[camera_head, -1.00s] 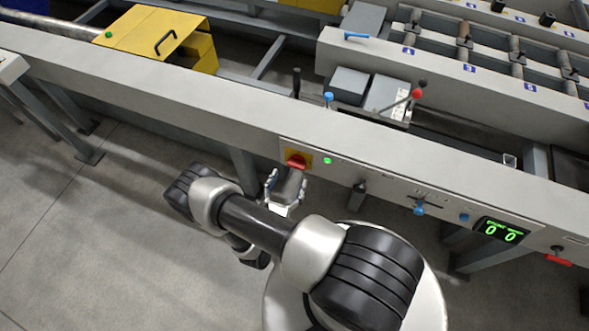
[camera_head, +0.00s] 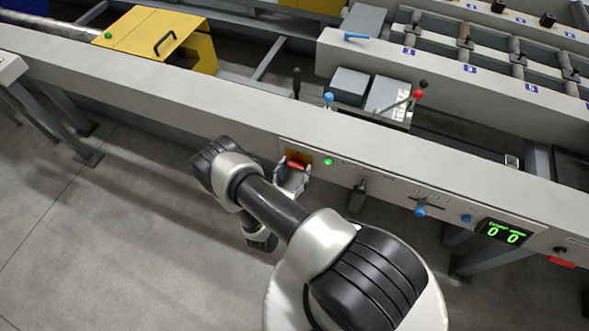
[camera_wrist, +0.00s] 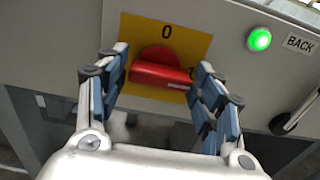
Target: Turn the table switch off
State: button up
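The table switch (camera_wrist: 161,73) is a red rotary handle on a yellow plate (camera_wrist: 190,38) marked 0 at its top, and its handle lies nearly level, slightly tilted down to the right. A second mark at the plate's right is mostly hidden by a finger. In the head view the red handle (camera_head: 297,164) shows on the table's front panel. My gripper (camera_wrist: 160,85) is open, with one finger on each side of the handle, and no clear contact shows. It also shows in the head view (camera_head: 293,172), right at the switch.
A lit green lamp (camera_wrist: 259,40) is right of the switch, beside a BACK label (camera_wrist: 300,43). Further right on the panel are a dark lever (camera_head: 358,194), a blue knob (camera_head: 420,210) and a green display (camera_head: 502,232). The floor in front is clear.

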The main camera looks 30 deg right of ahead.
jog(key=c, duration=0.7)
jog(key=shift+o, duration=0.2)
jog(key=shift+n, duration=0.3)
jog(key=n+b, duration=0.1)
jog(key=n, duration=0.1)
jog(key=shift+n+b, duration=0.3)
jog(key=shift+b, duration=0.05)
jog(key=n+b, duration=0.1)
jog(key=n, duration=0.2)
jog(key=shift+n, duration=0.4)
jog(key=n, duration=0.5)
jog(key=shift+b, duration=0.3)
jog(key=n, duration=0.5)
jog(key=shift+n, duration=0.4)
jog(key=shift+r, duration=0.1)
